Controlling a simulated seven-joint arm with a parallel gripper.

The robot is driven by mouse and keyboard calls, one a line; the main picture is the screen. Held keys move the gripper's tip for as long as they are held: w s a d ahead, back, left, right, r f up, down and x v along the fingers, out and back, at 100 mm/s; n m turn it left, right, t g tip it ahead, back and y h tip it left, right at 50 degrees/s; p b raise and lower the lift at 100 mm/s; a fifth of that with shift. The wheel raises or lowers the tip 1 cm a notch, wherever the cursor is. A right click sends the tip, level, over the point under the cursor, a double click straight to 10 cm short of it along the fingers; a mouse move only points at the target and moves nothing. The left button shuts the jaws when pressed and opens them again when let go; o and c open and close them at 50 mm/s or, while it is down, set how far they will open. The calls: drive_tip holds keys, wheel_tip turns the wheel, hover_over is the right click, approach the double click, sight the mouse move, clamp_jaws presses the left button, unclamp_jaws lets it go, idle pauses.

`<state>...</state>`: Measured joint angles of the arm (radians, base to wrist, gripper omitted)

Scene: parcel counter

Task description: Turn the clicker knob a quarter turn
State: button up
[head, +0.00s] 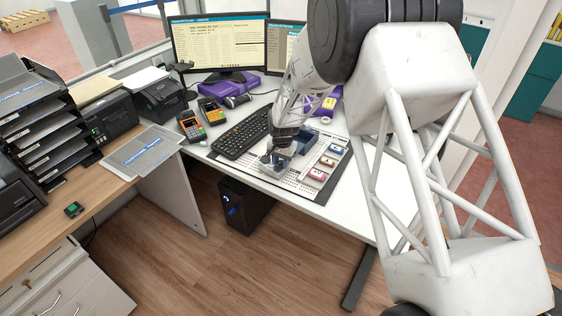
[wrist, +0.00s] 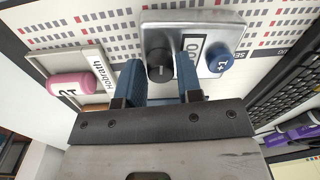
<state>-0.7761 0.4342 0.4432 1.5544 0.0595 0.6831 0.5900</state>
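The clicker is a silver metal plate, seen close in the wrist view (wrist: 205,22), with a black round knob (wrist: 160,66), a small white number window (wrist: 192,48) and a blue "+1" button (wrist: 222,60). The window is partly hidden by a finger. My gripper (wrist: 162,52) has two blue fingers, spread apart and empty. The black knob shows in the gap between them, closer to the left finger; I cannot tell whether that finger touches it. In the head view my gripper (head: 275,160) is over the clicker on the white desk and hides most of it.
A pink stamp block (wrist: 72,84) lies in a tray left of my fingers. Several coloured blocks, one pink (head: 317,174), sit right of my gripper in the head view. A keyboard (head: 242,135) lies left of it, with card terminals (head: 191,127) beyond.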

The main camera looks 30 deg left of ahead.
sight(282, 162)
drive_tip(key=o, duration=0.3)
drive_tip(key=shift+r, duration=0.15)
drive_tip(key=shift+d+r, duration=0.2)
drive_tip(key=shift+r, duration=3.55)
